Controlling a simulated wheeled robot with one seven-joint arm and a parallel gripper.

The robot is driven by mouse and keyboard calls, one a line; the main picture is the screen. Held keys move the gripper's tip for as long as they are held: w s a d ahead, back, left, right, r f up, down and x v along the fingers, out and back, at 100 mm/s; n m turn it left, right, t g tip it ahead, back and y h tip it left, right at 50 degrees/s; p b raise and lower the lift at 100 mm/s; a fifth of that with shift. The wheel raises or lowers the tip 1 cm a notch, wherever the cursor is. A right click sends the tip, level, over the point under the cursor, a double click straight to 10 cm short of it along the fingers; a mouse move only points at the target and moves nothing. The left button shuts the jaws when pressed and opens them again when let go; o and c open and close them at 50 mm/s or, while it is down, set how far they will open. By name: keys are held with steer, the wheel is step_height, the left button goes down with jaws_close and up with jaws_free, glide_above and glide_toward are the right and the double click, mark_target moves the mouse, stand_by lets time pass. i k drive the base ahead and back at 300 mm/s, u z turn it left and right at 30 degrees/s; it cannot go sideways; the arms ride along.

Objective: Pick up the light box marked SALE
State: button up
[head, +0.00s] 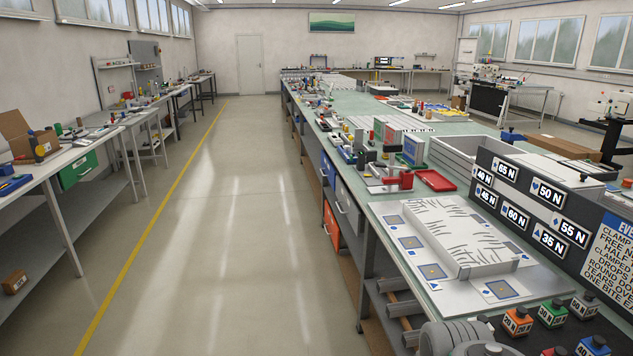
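I can read the word SALE nowhere in the head view, so I cannot pick out the light box marked SALE.
A long green-topped bench (455,185) runs along the right. On it are a white tray (485,270), a red tray (435,180) and a dark board (480,166) with force labels. Numbered blocks (552,313) stand in front. Cluttered tables (70,155) line the left. The aisle (230,220) is clear.

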mark_target(393, 135)
steer(key=u, duration=0.9)
steer(key=i, duration=3.75)
steer(key=z, duration=1.4)
steer(key=i, duration=1)
steer(key=z, duration=0.6)
